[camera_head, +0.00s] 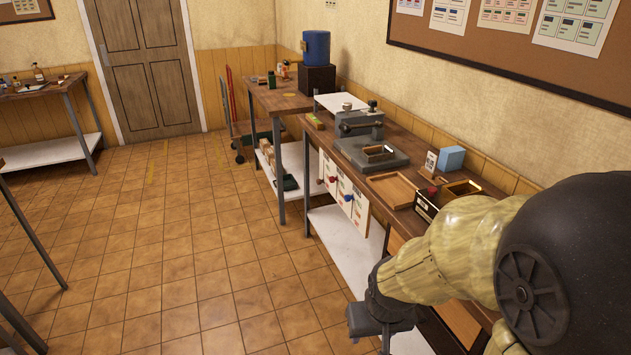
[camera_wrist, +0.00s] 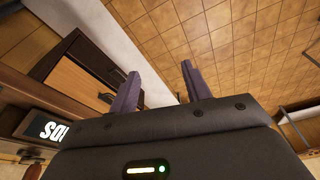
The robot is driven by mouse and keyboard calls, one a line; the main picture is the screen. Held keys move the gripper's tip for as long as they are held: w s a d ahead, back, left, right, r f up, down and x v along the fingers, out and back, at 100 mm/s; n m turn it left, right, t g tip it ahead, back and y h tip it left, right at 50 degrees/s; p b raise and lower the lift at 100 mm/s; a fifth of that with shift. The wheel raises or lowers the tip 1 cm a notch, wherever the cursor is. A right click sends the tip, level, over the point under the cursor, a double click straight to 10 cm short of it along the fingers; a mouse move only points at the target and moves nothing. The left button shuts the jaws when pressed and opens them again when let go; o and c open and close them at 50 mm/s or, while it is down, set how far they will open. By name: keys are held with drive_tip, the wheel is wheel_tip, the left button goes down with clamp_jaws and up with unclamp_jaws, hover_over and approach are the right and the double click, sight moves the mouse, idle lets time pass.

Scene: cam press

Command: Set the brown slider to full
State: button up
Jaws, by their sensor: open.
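White panels (camera_head: 345,196) hang on the front of the long workbench in the head view. A red knob (camera_head: 333,180) and a blue knob (camera_head: 348,198) stand out from them. My gripper (camera_head: 378,318) is in front of the bench's near end, low and apart from the panels.
On the workbench stand a grey press (camera_head: 365,142), a wooden tray (camera_head: 393,189), a blue box (camera_head: 451,158) and a dark box with a red knob (camera_head: 428,203). A drawer unit (camera_wrist: 82,86) shows in the wrist view. The tiled floor (camera_head: 170,240) left of the bench is clear.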

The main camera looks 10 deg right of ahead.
drive_tip(key=w+p+v, duration=0.2)
drive_tip(key=p+v, duration=0.8)
drive_tip(key=v, duration=0.1)
drive_tip(key=shift+w+r, duration=0.25)
drive_tip(key=shift+r, duration=0.45)
